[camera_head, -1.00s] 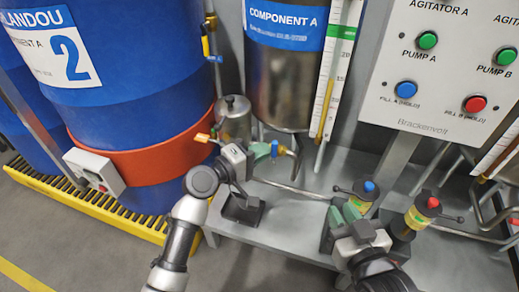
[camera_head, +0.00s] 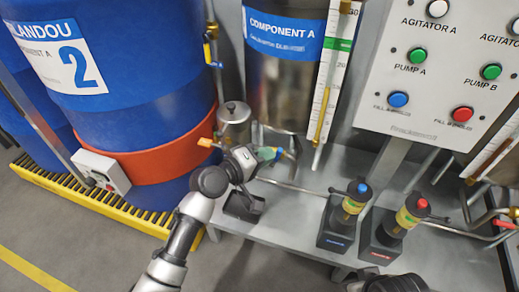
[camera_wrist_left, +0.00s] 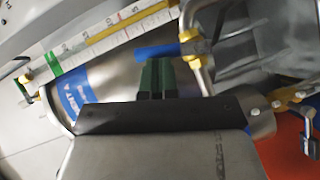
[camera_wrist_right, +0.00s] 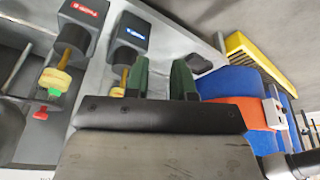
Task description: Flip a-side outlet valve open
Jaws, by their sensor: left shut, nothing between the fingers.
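The a-side outlet valve is on the pipe below the steel Component A tank (camera_head: 285,95). Its blue lever (camera_wrist_left: 158,51) and brass body (camera_wrist_left: 189,45) show in the left wrist view, with the lever lying roughly across the pipe. My left gripper (camera_head: 272,153) is at this valve; its green fingers (camera_wrist_left: 155,64) are together and empty, tips right beside the lever. I cannot tell if they touch it. In the head view the fingers largely cover the lever. My right gripper (camera_wrist_right: 161,65) is open and empty; in the head view only its arm shows at the bottom edge.
A blue-capped pump (camera_head: 342,222) and a red-capped pump (camera_head: 392,228) stand on the grey bench (camera_head: 290,225). A blue drum (camera_head: 130,90) with an orange band stands left. A button panel (camera_head: 435,75) is at upper right. A small steel pot (camera_head: 234,120) is behind my left gripper.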

